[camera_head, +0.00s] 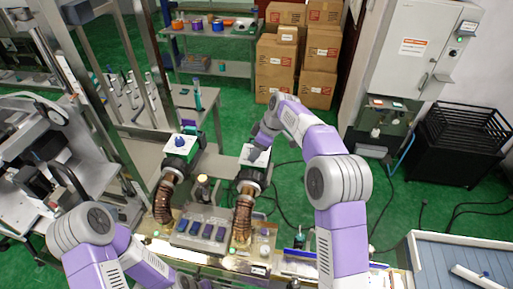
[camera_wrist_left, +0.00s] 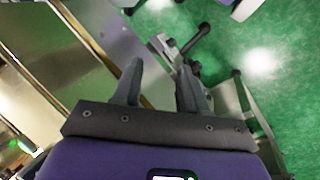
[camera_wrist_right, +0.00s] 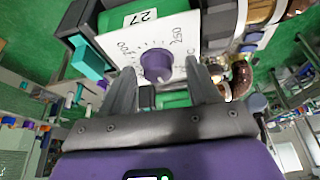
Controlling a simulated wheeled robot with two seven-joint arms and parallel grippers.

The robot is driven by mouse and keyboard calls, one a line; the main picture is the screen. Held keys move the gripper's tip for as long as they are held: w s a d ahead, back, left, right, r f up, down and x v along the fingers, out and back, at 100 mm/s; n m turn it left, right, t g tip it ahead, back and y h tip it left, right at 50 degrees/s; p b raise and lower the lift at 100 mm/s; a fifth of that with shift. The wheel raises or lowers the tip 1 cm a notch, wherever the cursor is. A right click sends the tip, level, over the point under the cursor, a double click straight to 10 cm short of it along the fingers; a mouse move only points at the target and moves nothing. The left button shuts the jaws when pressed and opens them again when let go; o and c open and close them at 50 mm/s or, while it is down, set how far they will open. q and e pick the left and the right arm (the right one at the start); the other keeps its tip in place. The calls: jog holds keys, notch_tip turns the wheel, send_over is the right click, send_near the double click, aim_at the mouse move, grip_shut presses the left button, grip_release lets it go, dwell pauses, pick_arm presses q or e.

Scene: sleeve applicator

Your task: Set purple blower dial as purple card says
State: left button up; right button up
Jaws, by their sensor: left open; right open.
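Which way the dial points is too small to tell. My right gripper (camera_wrist_right: 159,78) is open, its fingers on either side just short of the dial, not visibly touching it. My left gripper (camera_wrist_left: 160,70) is open and empty, away from the blowers. I cannot make out a purple card.
Another blower with a blue dial (camera_head: 180,141) stands to the left. Cartons (camera_head: 275,65) and a shelf stand at the back. Green floor lies beyond the bench.

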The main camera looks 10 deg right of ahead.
jog(key=shift+w+f, duration=0.1)
jog(key=shift+c, duration=1.3)
jog(key=c, duration=0.8)
